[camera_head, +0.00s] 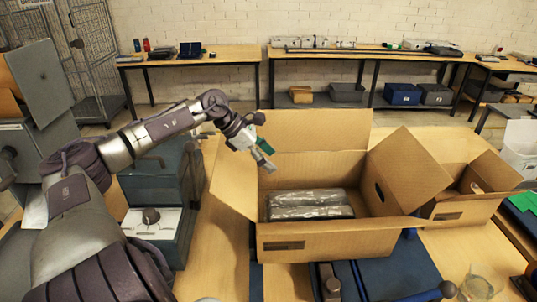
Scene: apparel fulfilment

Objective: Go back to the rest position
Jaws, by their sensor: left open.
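My left arm comes in from the left, and its left gripper (264,154) hangs above the left rear part of a large open cardboard box (330,242). The gripper is open, and I see nothing between its fingers. A dark, shiny wrapped package (308,204) lies inside the box, below and to the right of the gripper, apart from it. My right gripper is not in view.
A smaller open cardboard box (465,212) stands at the right. Work tables (365,55) line the back wall. A wire cage (95,60) stands at the back left.

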